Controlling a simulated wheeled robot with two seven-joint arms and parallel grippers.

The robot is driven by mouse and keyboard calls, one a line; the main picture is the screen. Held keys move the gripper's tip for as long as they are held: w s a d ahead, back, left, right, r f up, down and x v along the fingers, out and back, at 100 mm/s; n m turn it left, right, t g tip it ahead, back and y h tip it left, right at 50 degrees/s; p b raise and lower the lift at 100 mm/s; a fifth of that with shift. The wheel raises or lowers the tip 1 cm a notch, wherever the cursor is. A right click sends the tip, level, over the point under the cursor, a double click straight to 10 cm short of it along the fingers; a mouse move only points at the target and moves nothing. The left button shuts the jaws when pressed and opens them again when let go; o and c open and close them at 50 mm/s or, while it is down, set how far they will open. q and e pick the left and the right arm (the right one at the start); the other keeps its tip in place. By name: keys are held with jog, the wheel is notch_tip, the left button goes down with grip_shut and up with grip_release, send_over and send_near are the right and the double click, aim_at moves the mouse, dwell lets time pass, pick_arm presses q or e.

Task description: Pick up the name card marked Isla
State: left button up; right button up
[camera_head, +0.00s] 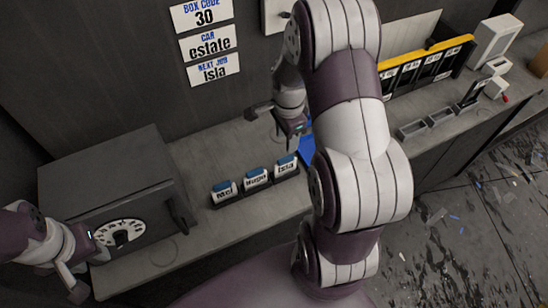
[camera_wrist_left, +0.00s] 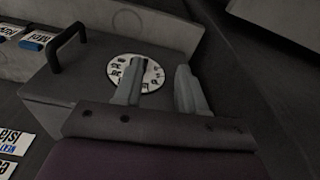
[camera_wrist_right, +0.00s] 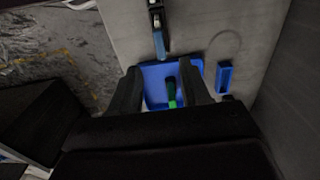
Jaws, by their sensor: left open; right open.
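The Isla name card (camera_head: 286,165), white with a blue top, stands at the right end of a dark rack (camera_head: 256,189). The Hugo card (camera_head: 256,177) is in the middle and a third card, probably Mei, (camera_head: 224,191) at the left. Blue-topped cards also show at the edge of the left wrist view (camera_wrist_left: 37,41). My right gripper (camera_head: 279,121) is open and empty, behind and above the Isla card, apart from it. In the right wrist view it (camera_wrist_right: 160,86) points down over a blue tray (camera_wrist_right: 153,71). My left gripper (camera_head: 84,264) is open and empty before the safe.
The grey safe (camera_head: 108,180) with a white dial (camera_head: 122,231) and handle stands left of the rack. A green-handled tool (camera_wrist_right: 171,93) lies in the blue tray, with a blue block (camera_wrist_right: 224,77) beside it. My right arm hides part of the bench. Wall signs (camera_head: 214,70) read "Next job Isla".

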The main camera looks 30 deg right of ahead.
aim_at(286, 159)
notch_tip(286, 159, down, 7)
jog(key=shift+w+f+p, duration=0.1)
jog(key=shift+f+p, duration=0.1)
jog(key=shift+p, duration=0.7)
jog(key=f, duration=0.1)
jog(key=f+p, duration=0.1)
jog(key=f, duration=0.2)
jog(key=shift+s+p, duration=0.3)
jog(key=shift+p, duration=0.1)
jog(key=shift+d+f, duration=0.1)
jog(key=shift+f, duration=0.3)
jog(key=shift+w+f, duration=0.15)
jog(key=shift+w, duration=0.1)
jog(key=c, duration=0.9)
pick_arm(q)
jog(key=r, duration=0.4)
jog(key=shift+s, duration=0.2)
pick_arm(e)
jog(key=shift+s, duration=0.15)
grip_shut()
